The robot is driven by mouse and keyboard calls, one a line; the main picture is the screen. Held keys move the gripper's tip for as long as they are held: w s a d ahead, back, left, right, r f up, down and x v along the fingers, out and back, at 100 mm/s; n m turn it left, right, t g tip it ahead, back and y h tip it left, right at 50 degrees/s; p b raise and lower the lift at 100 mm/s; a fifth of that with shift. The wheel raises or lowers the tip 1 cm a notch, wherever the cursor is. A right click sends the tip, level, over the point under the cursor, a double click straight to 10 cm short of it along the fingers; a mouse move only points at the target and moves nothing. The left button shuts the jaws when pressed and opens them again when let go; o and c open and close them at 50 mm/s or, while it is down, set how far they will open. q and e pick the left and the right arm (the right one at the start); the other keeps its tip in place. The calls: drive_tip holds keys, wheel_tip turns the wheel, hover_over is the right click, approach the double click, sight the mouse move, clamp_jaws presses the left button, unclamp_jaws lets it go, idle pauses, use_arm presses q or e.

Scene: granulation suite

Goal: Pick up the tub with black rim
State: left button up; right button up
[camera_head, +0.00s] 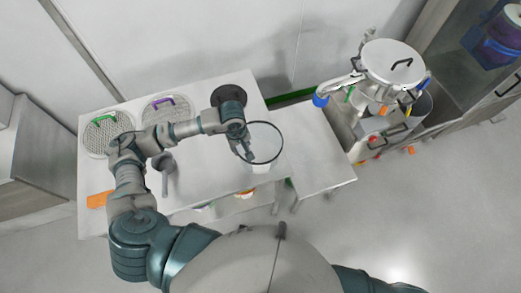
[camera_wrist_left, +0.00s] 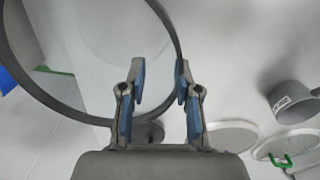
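The pale, see-through tub with a black rim (camera_head: 280,143) stands near the right end of the white table. In the left wrist view its black rim (camera_wrist_left: 165,22) fills the upper left, passing by the fingers. My left gripper (camera_head: 246,153) is at the tub's left side, by the rim. In the wrist view the left gripper (camera_wrist_left: 161,72) has its two blue-padded fingers apart. One finger appears over the tub's opening and the other close to the rim. I cannot tell whether either touches it. My right gripper is out of view.
The white table (camera_head: 215,180) also holds a sieve with a green handle (camera_head: 102,119), one with a purple handle (camera_head: 164,101), a grey scoop (camera_head: 164,165), an orange item (camera_head: 98,199) and a dark round piece (camera_head: 228,93). Lidded metal equipment (camera_head: 391,62) stands at right.

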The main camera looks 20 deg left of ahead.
use_arm(q)
drive_tip(key=f, duration=0.3)
drive_tip(key=a+f+p, duration=0.1)
drive_tip(key=f, duration=0.1)
drive_tip(key=shift+s, duration=0.35)
drive_tip(key=shift+d, duration=0.45)
clamp_jaws()
drive_tip(key=shift+a, duration=0.1)
drive_tip(key=shift+a, duration=0.2)
